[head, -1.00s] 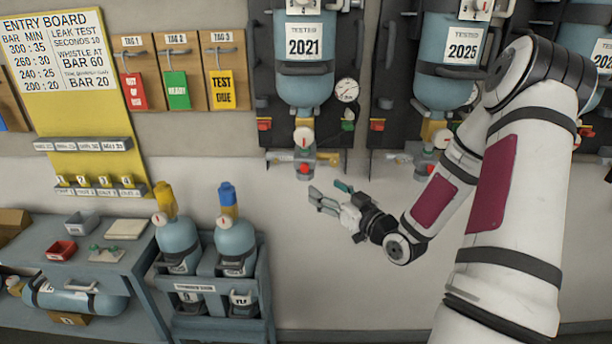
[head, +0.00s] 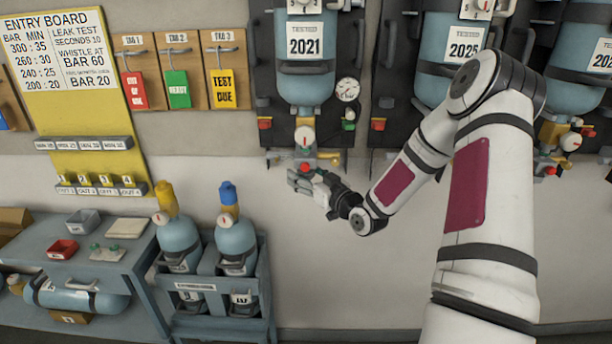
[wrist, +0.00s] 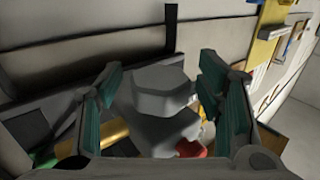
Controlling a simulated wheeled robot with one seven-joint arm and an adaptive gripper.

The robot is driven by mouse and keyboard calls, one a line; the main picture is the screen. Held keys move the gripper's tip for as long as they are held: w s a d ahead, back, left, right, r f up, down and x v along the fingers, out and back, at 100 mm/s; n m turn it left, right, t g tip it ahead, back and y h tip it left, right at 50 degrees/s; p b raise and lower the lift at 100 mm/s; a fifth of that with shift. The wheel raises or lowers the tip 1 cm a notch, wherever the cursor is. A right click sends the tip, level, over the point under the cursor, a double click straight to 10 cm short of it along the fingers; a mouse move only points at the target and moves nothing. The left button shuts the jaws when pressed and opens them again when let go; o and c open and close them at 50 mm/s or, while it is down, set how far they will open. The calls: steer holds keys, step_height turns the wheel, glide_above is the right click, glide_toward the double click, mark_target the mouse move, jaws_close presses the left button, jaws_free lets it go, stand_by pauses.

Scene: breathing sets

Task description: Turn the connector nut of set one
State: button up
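The breathing set with the 2021 label (head: 304,75) hangs upright on a dark wall board. Under its brass valve is a fitting with a red part (head: 305,167). My gripper (head: 297,180) is just below this fitting in the head view, partly covering it. In the wrist view a grey faceted piece that looks like the connector nut (wrist: 160,92) lies between the two teal-padded fingers. The fingers are open, with a gap visible on both sides of the nut. A red part (wrist: 190,148) and a brass part (wrist: 115,132) show behind it.
A second set (head: 460,50) hangs to the right, partly behind my arm. A round gauge (head: 347,90) is beside the first set. Below left stand a cylinder rack (head: 215,289) with two bottles and a bench (head: 140,262). The wall below my gripper is clear.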

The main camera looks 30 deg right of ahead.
steer(key=c, duration=1)
steer(key=shift+o, duration=0.2)
steer(key=shift+m+h, duration=0.3)
steer(key=shift+h, duration=0.1)
